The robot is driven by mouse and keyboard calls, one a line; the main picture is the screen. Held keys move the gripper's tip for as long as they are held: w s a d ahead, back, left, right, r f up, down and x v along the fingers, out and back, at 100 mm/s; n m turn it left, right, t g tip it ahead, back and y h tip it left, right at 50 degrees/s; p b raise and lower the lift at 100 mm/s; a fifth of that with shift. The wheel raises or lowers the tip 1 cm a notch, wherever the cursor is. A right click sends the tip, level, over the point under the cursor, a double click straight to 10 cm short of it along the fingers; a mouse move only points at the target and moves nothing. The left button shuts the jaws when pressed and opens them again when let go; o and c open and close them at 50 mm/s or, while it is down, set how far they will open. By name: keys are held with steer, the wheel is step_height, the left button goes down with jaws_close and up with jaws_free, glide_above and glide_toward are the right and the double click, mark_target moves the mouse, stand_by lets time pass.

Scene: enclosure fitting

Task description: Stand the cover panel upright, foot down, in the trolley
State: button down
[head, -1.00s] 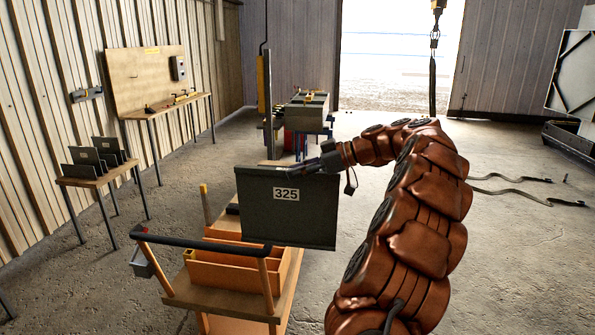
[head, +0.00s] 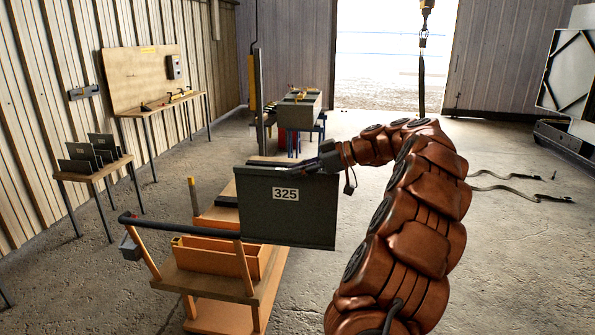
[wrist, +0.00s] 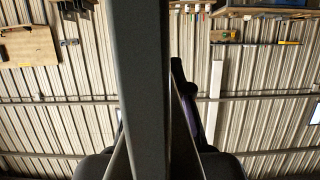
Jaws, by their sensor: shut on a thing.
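The cover panel (head: 288,213) is a dark grey plate marked 325. My gripper (head: 327,160) is shut on its top edge near the right corner, and the panel hangs with its face toward the head camera. In the wrist view the panel (wrist: 140,90) shows edge-on as a dark band between the fingers. The trolley (head: 205,283) is wooden with a dark handle bar and an orange box (head: 215,258). It stands below and left of the panel, and the panel hides part of its far end. I cannot tell whether the panel's lower edge touches it.
A small table (head: 95,172) with several dark upright panels stands at the left wall. A workbench (head: 165,108) is behind it. A grey box on a stand (head: 300,110) is at the back.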

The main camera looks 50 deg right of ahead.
steer(key=shift+s+r, duration=0.1)
steer(key=shift+r, duration=0.05)
steer(key=shift+w+a, duration=0.3)
steer(key=shift+a, duration=0.35)
steer(key=w+a+f+m+h, duration=0.3)
steer(key=w+a+f+h, duration=0.1)
steer(key=a, duration=0.8)
steer(key=w+a+f+m+t+h, duration=0.1)
steer(key=w+a+f+m+h, duration=0.2)
steer(key=a, duration=0.9)
steer(key=w+a+f+m+t+h, duration=0.1)
steer(key=w+a+f+m+h, duration=0.3)
steer(key=w+a, duration=0.3)
steer(key=a+f, duration=0.1)
steer(key=a, duration=0.4)
steer(key=shift+w+h, duration=0.3)
steer(key=shift+w, duration=0.1)
